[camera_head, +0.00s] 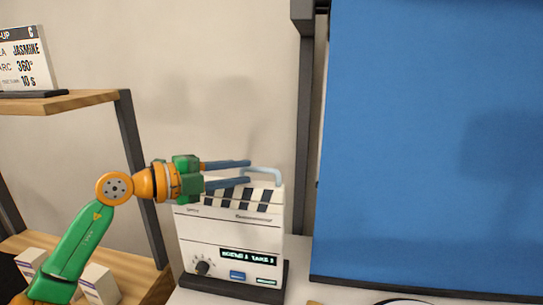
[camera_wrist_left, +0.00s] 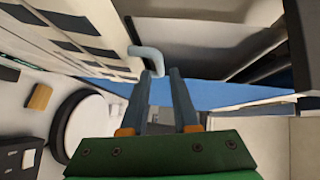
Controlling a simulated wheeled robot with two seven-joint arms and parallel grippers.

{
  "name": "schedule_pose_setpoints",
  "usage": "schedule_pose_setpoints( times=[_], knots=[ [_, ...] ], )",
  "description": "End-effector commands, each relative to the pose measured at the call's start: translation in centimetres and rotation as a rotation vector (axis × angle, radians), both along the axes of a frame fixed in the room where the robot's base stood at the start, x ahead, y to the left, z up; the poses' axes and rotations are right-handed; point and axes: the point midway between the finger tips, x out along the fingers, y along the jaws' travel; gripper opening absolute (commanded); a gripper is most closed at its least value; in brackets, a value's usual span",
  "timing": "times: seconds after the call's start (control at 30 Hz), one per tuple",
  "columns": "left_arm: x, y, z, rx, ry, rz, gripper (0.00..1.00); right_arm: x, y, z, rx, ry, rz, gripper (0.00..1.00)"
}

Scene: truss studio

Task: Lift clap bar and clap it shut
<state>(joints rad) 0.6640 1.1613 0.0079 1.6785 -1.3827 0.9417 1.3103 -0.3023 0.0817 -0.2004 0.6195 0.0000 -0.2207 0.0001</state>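The white clapperboard (camera_head: 230,230) stands upright on a dark base, with a small lit display and a knob low on its face. Its black-and-white striped clap bar (camera_head: 262,196) lies along the top edge, with no clear gap below it. A pale blue handle (camera_head: 268,169) rises from the bar's right part. My left gripper (camera_head: 250,172) is open, its two blue fingers pointing right, tips close to the handle. In the left wrist view the handle (camera_wrist_left: 148,54) is just beyond the fingertips; contact is unclear. My right gripper is out of view.
A wooden shelf unit (camera_head: 62,102) with dark posts stands at left, with another slate (camera_head: 26,60) on top and small white boxes (camera_head: 98,284) lower down. A blue backdrop (camera_head: 430,140) hangs at right beside a dark post (camera_head: 303,130).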

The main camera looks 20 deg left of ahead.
Motion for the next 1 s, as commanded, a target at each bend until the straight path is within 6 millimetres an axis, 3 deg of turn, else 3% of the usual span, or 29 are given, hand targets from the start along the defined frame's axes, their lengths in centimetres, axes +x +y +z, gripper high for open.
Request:
schedule_pose_setpoints(
  times=[0.03,0.1,0.4,0.77,0.8,0.9,1.0],
  knots=[
    [0.9,-0.6,0.7,-0.005,0.0,-0.003,0.28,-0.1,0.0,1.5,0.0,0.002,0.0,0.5],
    [2.1,-1.5,0.5,-0.005,0.0,-0.005,0.28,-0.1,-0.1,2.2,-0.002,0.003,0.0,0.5],
    [6.1,-3.7,-0.8,-0.003,0.0,-0.002,0.28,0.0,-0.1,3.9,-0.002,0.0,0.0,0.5],
    [6.8,-4.1,-1.2,0.002,0.0,0.0,0.28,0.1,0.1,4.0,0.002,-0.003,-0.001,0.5],
    [6.8,-4.1,-1.2,0.001,0.0,0.0,0.26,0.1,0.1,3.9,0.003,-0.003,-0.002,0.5],
    [6.8,-4.1,-1.2,0.001,0.0,0.0,0.0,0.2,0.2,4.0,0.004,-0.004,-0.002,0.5],
    [6.8,-4.1,-1.2,0.002,0.001,0.0,0.0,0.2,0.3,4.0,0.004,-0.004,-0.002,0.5]
  ],
)
